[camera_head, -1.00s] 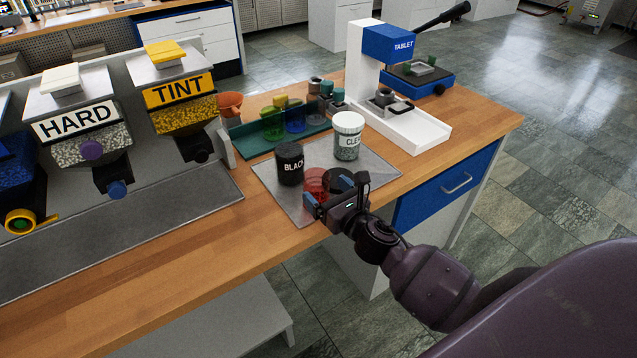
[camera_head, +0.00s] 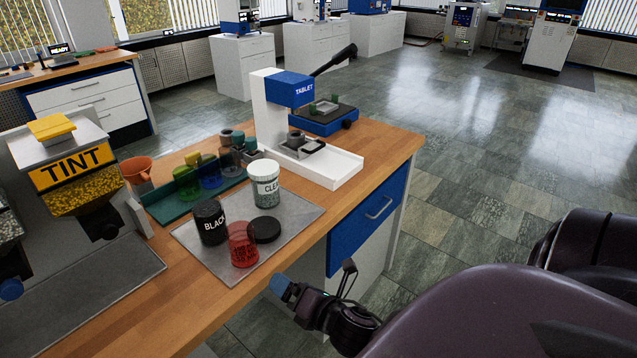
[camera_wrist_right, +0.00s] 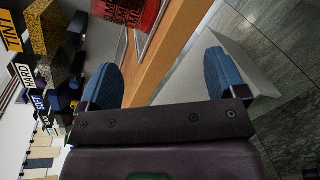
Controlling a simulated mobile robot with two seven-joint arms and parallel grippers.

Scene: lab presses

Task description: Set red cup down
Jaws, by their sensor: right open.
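The red cup (camera_head: 242,245), see-through, stands on the grey mat (camera_head: 208,262) near the mat's front edge. It is beside the black jar (camera_head: 210,222) and a flat black lid (camera_head: 265,230). My right gripper (camera_head: 315,284) is open and empty, off the front edge of the bench and apart from the cup. In the right wrist view, the red cup (camera_wrist_right: 140,14) shows at the top edge, partly cut off, beyond my open blue fingertips (camera_wrist_right: 160,80). My left gripper is not in view.
A white "CLEAR" jar (camera_head: 265,184) stands behind the lid. The TABLET press (camera_head: 318,165) is at the back right, the TINT dispenser (camera_head: 70,170) at left. Floor right of the bench is clear.

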